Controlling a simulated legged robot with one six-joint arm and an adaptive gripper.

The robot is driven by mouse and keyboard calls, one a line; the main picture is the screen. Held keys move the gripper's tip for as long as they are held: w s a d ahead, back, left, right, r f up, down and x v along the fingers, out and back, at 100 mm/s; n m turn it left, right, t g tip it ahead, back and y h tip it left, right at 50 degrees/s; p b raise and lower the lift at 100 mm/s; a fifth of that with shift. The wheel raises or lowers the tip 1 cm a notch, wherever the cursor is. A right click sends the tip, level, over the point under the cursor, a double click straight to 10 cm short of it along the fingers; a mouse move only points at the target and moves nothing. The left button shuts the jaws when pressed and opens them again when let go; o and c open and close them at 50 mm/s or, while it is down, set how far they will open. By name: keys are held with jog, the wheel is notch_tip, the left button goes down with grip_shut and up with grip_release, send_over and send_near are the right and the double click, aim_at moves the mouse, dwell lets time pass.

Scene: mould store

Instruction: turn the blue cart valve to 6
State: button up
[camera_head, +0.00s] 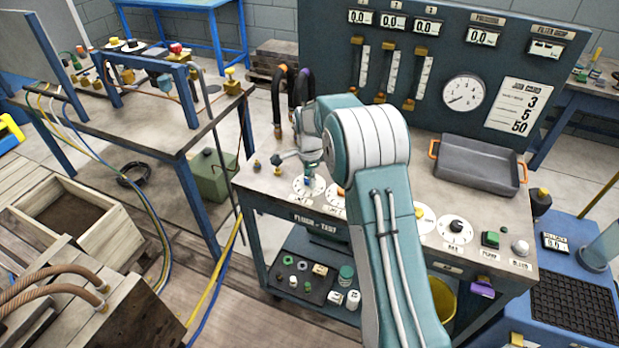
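The flush-and-test cart (310,218) stands in the middle of the camera_head view, with a row of valves along the front of its top. The leftmost valve has a white round dial (298,189) and a small blue part at its centre, partly covered by my gripper. My gripper (308,176) points down at this valve, at or just above the knob. I cannot tell whether its fingers touch the knob, or whether they are open or shut. The dial numbers are too small to read, so the setting cannot be told.
To the right are an orange knob, partly hidden by my arm, a yellow knob (421,214), a black knob (457,226) and a green button (491,239). A grey tray (470,187) lies behind them. A gauge panel (450,60) stands at the back. Hooked hoses rise behind my gripper.

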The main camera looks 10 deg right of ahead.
aim_at(309, 178)
jog(key=o, duration=0.4)
jog(key=shift+w+r, duration=0.15)
jog(key=shift+w, duration=0.1)
jog(key=shift+s+a, duration=0.1)
notch_tip(309, 178, up, 12)
jog(key=shift+f, duration=0.15)
